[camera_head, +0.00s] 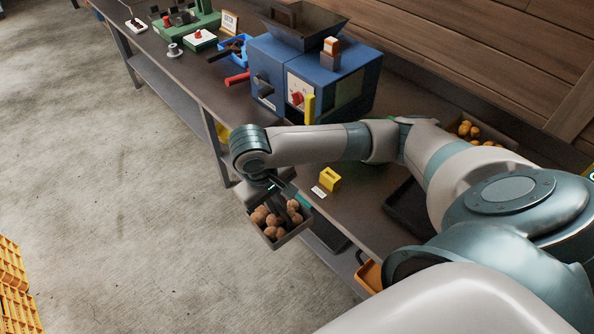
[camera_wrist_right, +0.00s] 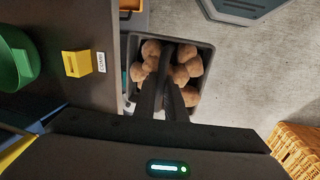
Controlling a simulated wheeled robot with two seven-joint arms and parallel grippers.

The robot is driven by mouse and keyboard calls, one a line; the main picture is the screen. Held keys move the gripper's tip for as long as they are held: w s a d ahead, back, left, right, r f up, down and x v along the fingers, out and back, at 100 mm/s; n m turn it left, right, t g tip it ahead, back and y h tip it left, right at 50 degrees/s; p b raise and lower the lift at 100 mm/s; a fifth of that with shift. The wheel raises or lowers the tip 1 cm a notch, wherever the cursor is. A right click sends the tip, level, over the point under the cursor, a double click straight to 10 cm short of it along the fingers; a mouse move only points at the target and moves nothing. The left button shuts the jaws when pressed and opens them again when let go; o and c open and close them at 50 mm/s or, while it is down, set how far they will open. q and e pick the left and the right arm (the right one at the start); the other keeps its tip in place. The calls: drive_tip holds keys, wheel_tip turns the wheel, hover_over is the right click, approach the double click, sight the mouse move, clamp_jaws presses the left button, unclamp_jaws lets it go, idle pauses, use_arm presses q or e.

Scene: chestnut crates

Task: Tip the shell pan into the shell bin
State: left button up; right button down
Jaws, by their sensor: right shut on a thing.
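The shell pan, a grey square pan (camera_head: 292,238) full of brown round pieces, hangs over the floor just off the bench's front edge. It looks about level. It also shows in the right wrist view (camera_wrist_right: 208,62), beside the bench edge. My right gripper (camera_head: 281,205) reaches down into it and is shut on the pan; its dark fingers (camera_wrist_right: 172,55) cross the pieces and hide the grip itself. I cannot pick out the shell bin for certain in either view. My left gripper is not in view.
A bench (camera_head: 225,110) carries a blue machine (camera_head: 268,75), a yellow block (camera_head: 330,179) and a small white label (camera_head: 318,192). An orange container (camera_head: 371,277) stands low by the bench edge. The floor between is clear.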

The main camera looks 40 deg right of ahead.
sight(274, 239)
drive_tip(key=s+a, duration=0.2)
drive_tip(key=a, duration=0.1)
drive_tip(key=s+a+f, duration=0.1)
drive_tip(key=shift+a, duration=0.3)
drive_tip(key=shift+s+a, duration=0.25)
drive_tip(key=shift+s, duration=0.1)
drive_tip(key=shift+s+f, duration=0.1)
